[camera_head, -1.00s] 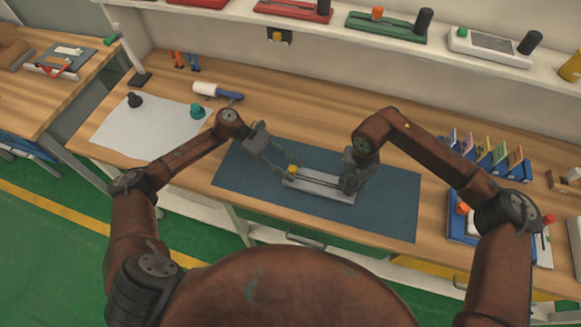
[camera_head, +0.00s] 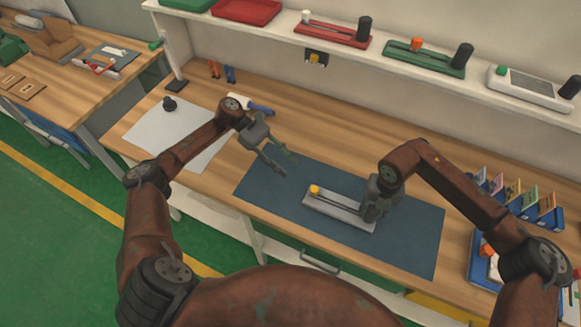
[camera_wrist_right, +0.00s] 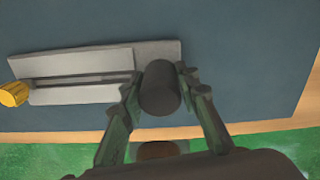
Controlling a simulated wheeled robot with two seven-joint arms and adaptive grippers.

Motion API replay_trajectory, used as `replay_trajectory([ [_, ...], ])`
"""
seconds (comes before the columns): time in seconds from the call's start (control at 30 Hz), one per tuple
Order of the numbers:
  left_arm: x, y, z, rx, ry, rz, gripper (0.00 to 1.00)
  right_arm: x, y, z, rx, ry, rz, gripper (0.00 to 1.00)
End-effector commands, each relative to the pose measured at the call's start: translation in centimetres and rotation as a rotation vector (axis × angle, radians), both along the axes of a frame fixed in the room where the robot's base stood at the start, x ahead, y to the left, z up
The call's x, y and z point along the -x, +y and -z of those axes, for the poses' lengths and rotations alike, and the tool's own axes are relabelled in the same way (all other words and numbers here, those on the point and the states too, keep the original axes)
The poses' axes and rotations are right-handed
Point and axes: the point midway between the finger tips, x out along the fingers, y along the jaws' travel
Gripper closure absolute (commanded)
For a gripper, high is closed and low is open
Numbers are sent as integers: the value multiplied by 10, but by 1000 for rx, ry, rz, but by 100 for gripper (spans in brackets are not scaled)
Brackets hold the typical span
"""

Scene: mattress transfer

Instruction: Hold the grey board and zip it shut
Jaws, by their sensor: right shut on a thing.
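The grey board (camera_head: 340,210) lies on the dark blue mat (camera_head: 410,235). A dark slot runs lengthwise between its two pale strips in the right wrist view (camera_wrist_right: 80,60). A yellow knob (camera_head: 314,190) sits at its left end and also shows in the right wrist view (camera_wrist_right: 13,94). My right gripper (camera_head: 374,212) is shut on a dark cylinder (camera_wrist_right: 160,88) at the board's right end. My left gripper (camera_head: 285,163) is open and empty, above the mat's back left part, up and left of the yellow knob and apart from it.
A white sheet (camera_head: 150,128) with a dark knob lies at the left. A white and blue tool (camera_head: 250,104) is behind my left gripper. Several upright coloured cards (camera_head: 515,197) stand at the right. A shelf (camera_head: 420,72) with similar boards runs along the back.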

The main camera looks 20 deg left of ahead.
Motion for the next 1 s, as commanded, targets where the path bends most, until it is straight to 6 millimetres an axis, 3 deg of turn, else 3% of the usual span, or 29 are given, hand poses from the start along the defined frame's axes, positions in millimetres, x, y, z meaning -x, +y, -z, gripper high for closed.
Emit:
replay_trajectory([
  [0.27, 0, 0, 0, 0, -1, 0, 64, 0, 0, -1, -1, -1, 0, 100],
  [0.3, 0, 0, 0, 0, -1, 0, 64, 0, 0, -1, -1, -1, 0, 68],
  [0.57, 0, -1, 0, 0, -1, 0, 64, 0, 0, 0, -1, 0, 0, 50],
  [0.87, 0, -1, 0, 0, 0, 0, 64, 0, 0, -2, 0, -1, 0, 50],
  [1.0, 0, -1, 0, 0, 0, 0, 64, -1, 0, -16, -1, -4, 0, 50],
])
